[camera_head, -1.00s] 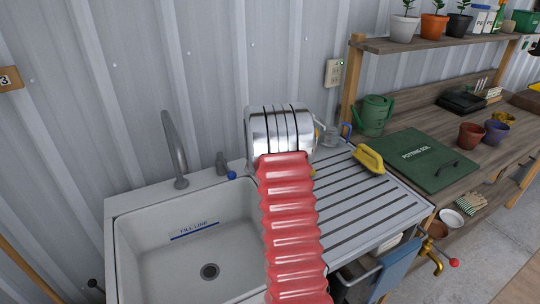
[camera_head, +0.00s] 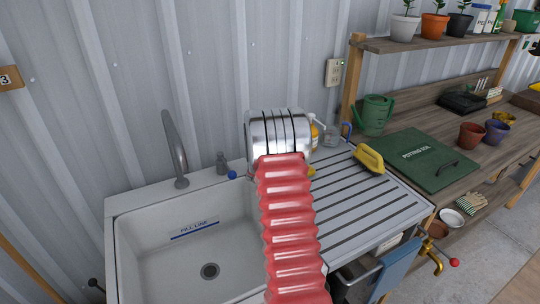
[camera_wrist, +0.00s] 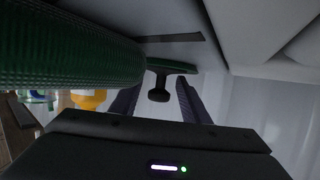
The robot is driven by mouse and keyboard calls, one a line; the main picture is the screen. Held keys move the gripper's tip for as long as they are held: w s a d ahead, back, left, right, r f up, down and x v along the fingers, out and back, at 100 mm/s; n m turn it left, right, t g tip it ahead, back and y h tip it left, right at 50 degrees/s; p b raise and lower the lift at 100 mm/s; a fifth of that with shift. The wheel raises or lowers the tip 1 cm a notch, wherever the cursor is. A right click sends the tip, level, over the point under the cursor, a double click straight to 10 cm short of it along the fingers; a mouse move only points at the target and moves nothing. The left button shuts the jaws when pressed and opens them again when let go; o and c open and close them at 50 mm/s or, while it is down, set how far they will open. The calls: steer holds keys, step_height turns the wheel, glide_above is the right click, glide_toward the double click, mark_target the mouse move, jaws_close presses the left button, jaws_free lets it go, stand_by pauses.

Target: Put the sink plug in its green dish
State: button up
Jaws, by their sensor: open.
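In the wrist view, a dark knobbed piece that looks like the sink plug (camera_wrist: 159,93) shows between my gripper's fingers (camera_wrist: 157,102), with space on both sides. A thin green edge (camera_wrist: 178,68) lies against its wide end; I cannot tell whether this is the dish or part of the plug. A large ridged green object (camera_wrist: 65,52) fills the left of the wrist view, very close to the camera; I cannot tell what it is. My gripper is open. In the head view, my wrist hides the fingers, and neither plug nor dish can be made out.
The white sink basin (camera_head: 150,262) with its tap (camera_head: 174,150) lies left of my arm. A bottle (camera_head: 315,133) and glass (camera_head: 330,137) stand close to my wrist.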

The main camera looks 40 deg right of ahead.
steer(key=shift+r, duration=0.1)
steer(key=shift+v, duration=6)
